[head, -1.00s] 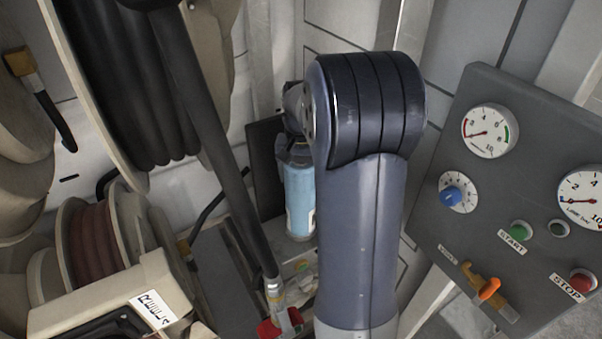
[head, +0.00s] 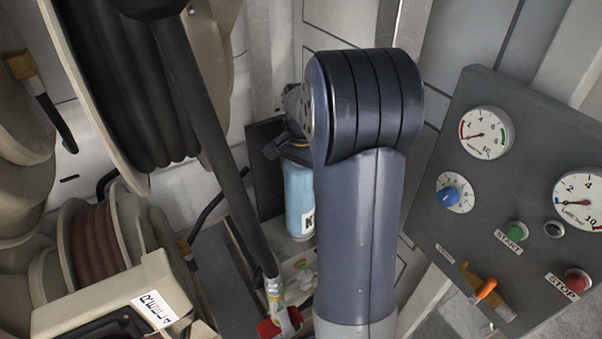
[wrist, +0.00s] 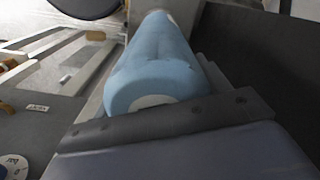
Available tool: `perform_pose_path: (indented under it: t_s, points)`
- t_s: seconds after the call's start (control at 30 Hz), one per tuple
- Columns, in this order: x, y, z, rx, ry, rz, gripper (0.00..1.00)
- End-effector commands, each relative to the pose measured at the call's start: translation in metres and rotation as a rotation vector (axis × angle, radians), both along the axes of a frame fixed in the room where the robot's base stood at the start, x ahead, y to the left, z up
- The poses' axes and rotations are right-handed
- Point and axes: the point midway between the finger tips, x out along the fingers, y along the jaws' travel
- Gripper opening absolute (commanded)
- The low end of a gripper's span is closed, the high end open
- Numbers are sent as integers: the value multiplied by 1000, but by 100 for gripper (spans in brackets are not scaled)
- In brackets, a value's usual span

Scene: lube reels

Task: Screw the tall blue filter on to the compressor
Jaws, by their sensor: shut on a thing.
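The tall blue filter (head: 298,195) stands roughly upright in the head view, left of my arm, with part of a white label showing. It also fills the middle of the wrist view (wrist: 150,60), seen from its top end. My gripper (head: 287,150) is shut on the filter's top end, and a dark jaw part shows in the wrist view (wrist: 165,122). Below the filter is a pale surface with small coloured marks (head: 300,266), perhaps part of the compressor. I cannot tell whether the filter's lower end touches it. My arm hides the filter's right side.
Large hose reels (head: 125,90) and a smaller reel (head: 95,240) crowd the left. A dark hose (head: 215,135) runs down close to the filter, ending near a red fitting (head: 268,328). A grey control panel (head: 460,190) with gauges stands at right.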

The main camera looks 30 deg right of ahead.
Motion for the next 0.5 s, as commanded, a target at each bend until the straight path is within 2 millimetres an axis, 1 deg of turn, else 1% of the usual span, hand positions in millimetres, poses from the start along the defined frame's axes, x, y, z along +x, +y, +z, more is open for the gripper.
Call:
perform_pose_path:
  t_s: [0.2,0.27,0.37,0.43,0.5]
  points:
    - [0,0,0,0,0,-17,35]
    - [0,0,1,0,0,-59,35]
    - [-1,0,1,0,1,-172,35]
    - [-1,0,0,0,0,-170,35]
    - [-1,0,0,0,1,-209,35]
